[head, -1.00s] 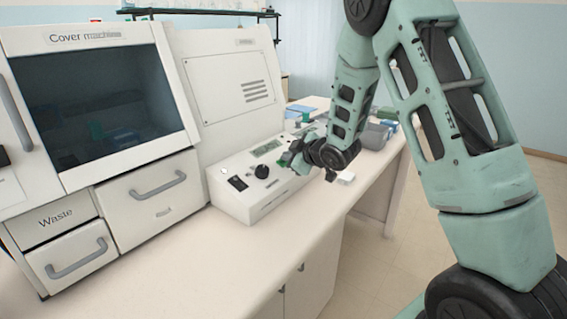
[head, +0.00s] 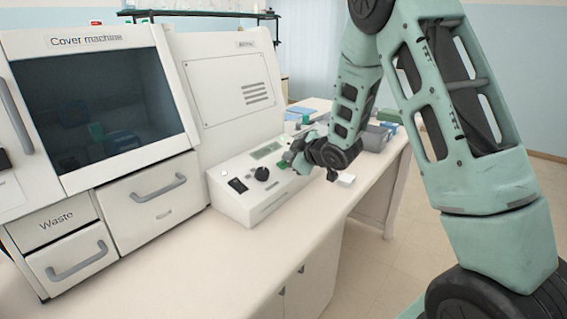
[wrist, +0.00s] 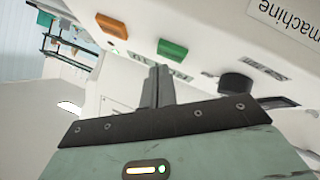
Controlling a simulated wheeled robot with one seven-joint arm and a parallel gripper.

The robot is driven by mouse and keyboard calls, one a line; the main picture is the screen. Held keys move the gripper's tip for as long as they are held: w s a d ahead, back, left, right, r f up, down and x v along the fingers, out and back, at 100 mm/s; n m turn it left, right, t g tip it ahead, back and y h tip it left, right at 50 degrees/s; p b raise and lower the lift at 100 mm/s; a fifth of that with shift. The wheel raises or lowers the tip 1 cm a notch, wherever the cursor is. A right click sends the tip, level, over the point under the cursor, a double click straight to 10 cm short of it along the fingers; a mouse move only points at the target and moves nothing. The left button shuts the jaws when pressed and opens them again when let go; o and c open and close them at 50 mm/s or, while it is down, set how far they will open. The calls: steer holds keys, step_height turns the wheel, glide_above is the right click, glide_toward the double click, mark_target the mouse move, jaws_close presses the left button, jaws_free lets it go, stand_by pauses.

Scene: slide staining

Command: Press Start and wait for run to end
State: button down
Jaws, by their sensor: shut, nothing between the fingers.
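The white machine's control panel (head: 232,203) slopes toward me in the head view. The wrist view shows a green button (wrist: 172,49) and an orange button (wrist: 112,26) on it. My gripper (wrist: 158,84) is shut and empty, its fingertips close to the green button. I cannot tell whether they touch it. In the head view my gripper (head: 287,160) is at the panel's right part and hides the buttons there. A black knob (head: 262,173) and a black rocker switch (head: 238,185) are left of it. A display (head: 266,150) sits above; its text is too small to read.
The cover machine (head: 105,39) with its dark window stands at left, above a waste drawer (head: 66,262) and another drawer (head: 150,205). A small white item (head: 346,180) lies on the bench right of the panel. Boxes (head: 375,137) stand behind my arm. The front bench top is clear.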

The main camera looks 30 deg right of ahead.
steer(key=shift+r, duration=0.1)
steer(key=r+p, duration=0.1)
steer(key=s+r+p, duration=0.1)
steer(key=r, duration=0.1)
steer(key=r+p, duration=0.1)
steer(key=shift+s+d+r, duration=0.3)
steer(key=shift+s+r, duration=0.05)
stand_by(0.9)
steer(key=s+a+m+g, duration=0.1)
steer(key=s+a+g, duration=0.1)
steer(key=s+a, duration=0.35)
steer(key=s+a+g, duration=0.2)
steer(key=a, duration=0.6)
steer(key=s+a+m+g, duration=0.1)
steer(key=s+a+g, duration=0.1)
steer(key=s+a, duration=0.35)
steer(key=s+a+g, duration=0.3)
steer(key=s+a, duration=0.2)
steer(key=s, duration=0.7)
steer(key=s+a+n+g, duration=0.1)
steer(key=s+a+g, duration=0.3)
steer(key=s, duration=0.8)
steer(key=shift+s+a+h, duration=0.3)
steer(key=shift+a, duration=0.3)
steer(key=shift+r, duration=0.1)
stand_by(1.3)
